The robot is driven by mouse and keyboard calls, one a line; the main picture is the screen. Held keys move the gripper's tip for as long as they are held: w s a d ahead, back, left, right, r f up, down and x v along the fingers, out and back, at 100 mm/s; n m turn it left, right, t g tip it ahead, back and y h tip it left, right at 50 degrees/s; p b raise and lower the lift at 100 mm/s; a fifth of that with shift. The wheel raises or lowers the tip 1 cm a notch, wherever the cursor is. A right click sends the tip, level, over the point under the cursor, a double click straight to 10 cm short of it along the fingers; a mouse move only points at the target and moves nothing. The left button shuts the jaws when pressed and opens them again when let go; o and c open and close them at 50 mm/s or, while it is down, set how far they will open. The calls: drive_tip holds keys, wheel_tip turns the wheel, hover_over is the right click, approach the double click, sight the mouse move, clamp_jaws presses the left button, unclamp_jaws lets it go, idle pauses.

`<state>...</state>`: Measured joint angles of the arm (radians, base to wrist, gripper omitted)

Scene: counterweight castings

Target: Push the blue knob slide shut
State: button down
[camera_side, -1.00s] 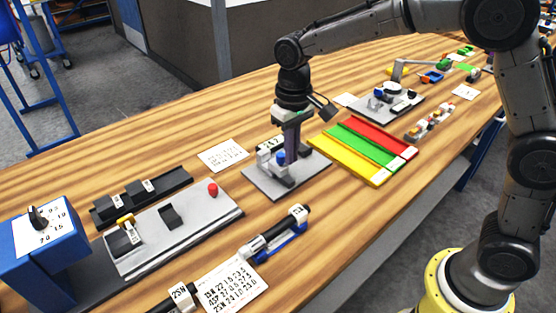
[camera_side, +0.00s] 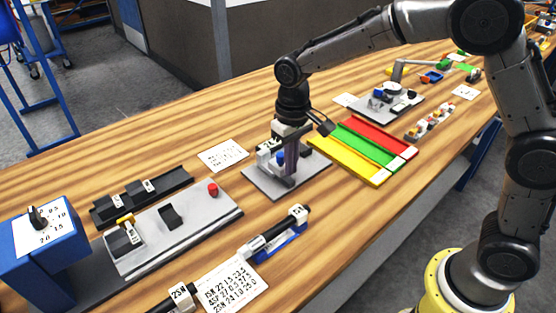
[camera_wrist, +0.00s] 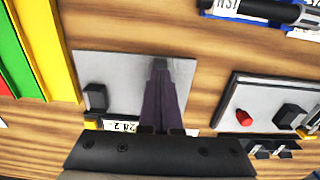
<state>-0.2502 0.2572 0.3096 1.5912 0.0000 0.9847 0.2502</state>
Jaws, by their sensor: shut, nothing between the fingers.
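The blue knob (camera_side: 280,158) shows in the side view on a small fixture with grey blocks, on a grey base plate (camera_side: 314,169). My gripper (camera_side: 290,176) is shut and empty, pointing down over this plate, close beside the knob on its right in the picture. Whether it touches the knob I cannot tell. In the wrist view my closed fingers (camera_wrist: 160,72) reach over the same plate (camera_wrist: 120,68), with a grey block at their tips. The blue knob does not show there; my gripper seems to hide it.
A tray with red, green and yellow channels (camera_side: 345,160) lies right of the plate. A second plate with a red knob (camera_side: 213,189) lies to the left. A black cylinder on a blue holder (camera_side: 276,240) lies in front. Bare wood separates them.

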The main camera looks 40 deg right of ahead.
sight(281, 154)
drive_tip(key=shift+w, duration=0.2)
idle(0.5)
drive_tip(key=shift+w, duration=1.75)
drive_tip(key=shift+s+r, duration=0.15)
drive_tip(key=shift+s, duration=0.05)
idle(0.8)
drive_tip(key=shift+s+r, duration=0.1)
drive_tip(key=shift+r, duration=3.25)
drive_tip(key=shift+d, duration=0.1)
